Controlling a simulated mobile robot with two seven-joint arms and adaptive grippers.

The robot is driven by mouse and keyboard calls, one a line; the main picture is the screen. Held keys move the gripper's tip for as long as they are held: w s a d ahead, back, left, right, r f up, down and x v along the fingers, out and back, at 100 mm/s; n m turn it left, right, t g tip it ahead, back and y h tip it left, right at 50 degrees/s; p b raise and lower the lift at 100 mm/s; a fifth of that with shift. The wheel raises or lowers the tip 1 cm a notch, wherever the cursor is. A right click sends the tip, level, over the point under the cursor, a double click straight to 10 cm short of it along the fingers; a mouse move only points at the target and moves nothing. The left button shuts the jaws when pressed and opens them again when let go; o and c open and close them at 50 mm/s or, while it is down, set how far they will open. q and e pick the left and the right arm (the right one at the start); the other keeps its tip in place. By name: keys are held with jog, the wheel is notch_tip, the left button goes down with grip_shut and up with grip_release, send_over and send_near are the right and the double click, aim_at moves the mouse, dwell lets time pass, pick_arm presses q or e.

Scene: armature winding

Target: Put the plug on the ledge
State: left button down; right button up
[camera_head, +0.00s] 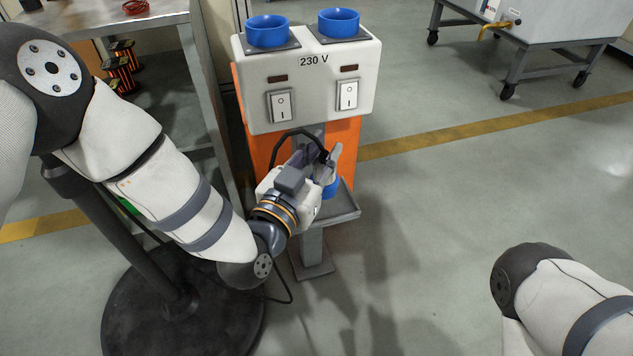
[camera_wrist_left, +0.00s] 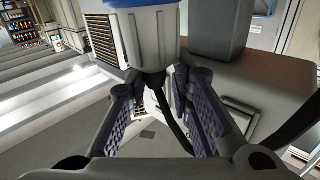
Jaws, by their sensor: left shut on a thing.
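My left gripper (camera_head: 318,160) is shut on the plug, in front of the orange stand and just above the ledge. The plug's blue end (camera_head: 330,188) shows below the fingers; the rest is mostly hidden by the gripper. In the left wrist view the plug's white body (camera_wrist_left: 150,38) has a blue rim, and a black cable leaves it between the fingers (camera_wrist_left: 160,95). The ledge (camera_head: 347,207) is a small grey shelf low on the stand, partly hidden by the gripper. I cannot tell whether the plug touches it. My right gripper is out of view.
The white 230 V box (camera_head: 310,85) has two switches and two blue sockets (camera_head: 267,31) on top. A grey workbench (camera_head: 125,22) stands on the left, beside the orange stand. A wheeled table (camera_head: 545,35) is at the back right.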

aim_at(318, 160)
pick_arm(q)
jog(key=w+f, duration=0.1)
jog(key=w+f+b, duration=0.1)
jog(key=f, duration=0.1)
jog(key=w+f, duration=0.1)
jog(key=shift+a+f+b, duration=0.25)
jog(key=shift+a+b, duration=0.05)
jog(key=shift+a, duration=0.05)
jog(key=f, duration=0.1)
jog(key=f+b, duration=0.2)
jog(key=f, duration=0.1)
jog(key=shift+w, duration=0.3)
jog(key=shift+r, duration=0.25)
jog(key=shift+f, duration=0.2)
jog(key=c, duration=1.5)
grip_release()
jog(key=shift+a, duration=0.1)
jog(key=shift+o, duration=0.4)
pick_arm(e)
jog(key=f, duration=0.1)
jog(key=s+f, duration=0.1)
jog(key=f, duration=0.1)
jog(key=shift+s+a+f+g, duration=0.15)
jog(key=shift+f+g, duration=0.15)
